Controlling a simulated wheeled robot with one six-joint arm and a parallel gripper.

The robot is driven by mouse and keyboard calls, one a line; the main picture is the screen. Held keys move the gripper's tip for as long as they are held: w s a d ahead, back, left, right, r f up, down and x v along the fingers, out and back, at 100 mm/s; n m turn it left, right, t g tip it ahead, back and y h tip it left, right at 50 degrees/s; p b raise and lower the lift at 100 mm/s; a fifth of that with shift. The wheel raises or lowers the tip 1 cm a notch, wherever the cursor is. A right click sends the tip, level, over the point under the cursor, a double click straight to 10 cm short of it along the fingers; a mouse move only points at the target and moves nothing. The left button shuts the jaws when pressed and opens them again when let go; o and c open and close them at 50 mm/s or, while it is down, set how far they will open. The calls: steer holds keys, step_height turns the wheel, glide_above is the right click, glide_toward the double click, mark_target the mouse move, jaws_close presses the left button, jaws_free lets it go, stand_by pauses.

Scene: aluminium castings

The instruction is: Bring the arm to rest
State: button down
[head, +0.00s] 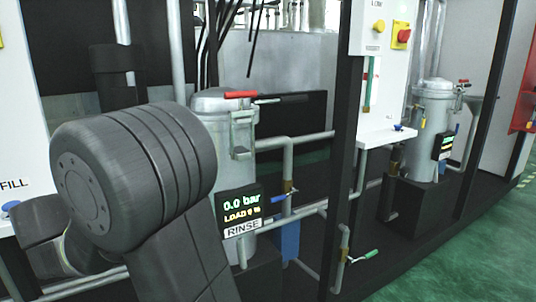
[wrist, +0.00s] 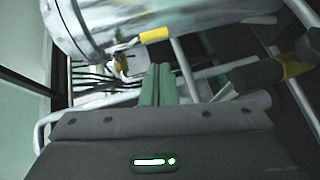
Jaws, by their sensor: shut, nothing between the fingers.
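My gripper (wrist: 158,84) shows in the wrist view, its two green fingers together with nothing between them. Its dark body fills the bottom of that view, with a lit green indicator on it. In the head view my dark grey arm (head: 135,165) is bent across the left and lower middle, with a large round joint nearest the camera. I cannot make out the gripper's fingers in the head view.
A grey filter vessel (head: 222,104) with a red-handled lid clamp and a display reading 0.0 bar (head: 240,207) stands just right of my arm. A second vessel (head: 431,120) stands farther right. Pipes and a black post (head: 347,150) lie between. Green floor (head: 470,255) is free at right.

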steer(key=b+x, duration=0.1)
steer(key=x, duration=0.4)
steer(key=r+m+g+y+p, duration=0.1)
steer(key=p, duration=0.3)
steer(key=a+r+m+g+y+p, duration=0.1)
steer(key=r+g+y+p, duration=0.1)
steer(key=p, duration=0.2)
steer(key=w+a+r+m+g+y+p, duration=0.1)
steer(key=r+p, duration=0.1)
steer(key=p, duration=0.2)
steer(key=shift+w+r+g+p, duration=0.1)
steer(key=shift+r+g+p, duration=0.05)
steer(key=shift+g+p, duration=0.2)
steer(key=shift+y, duration=0.3)
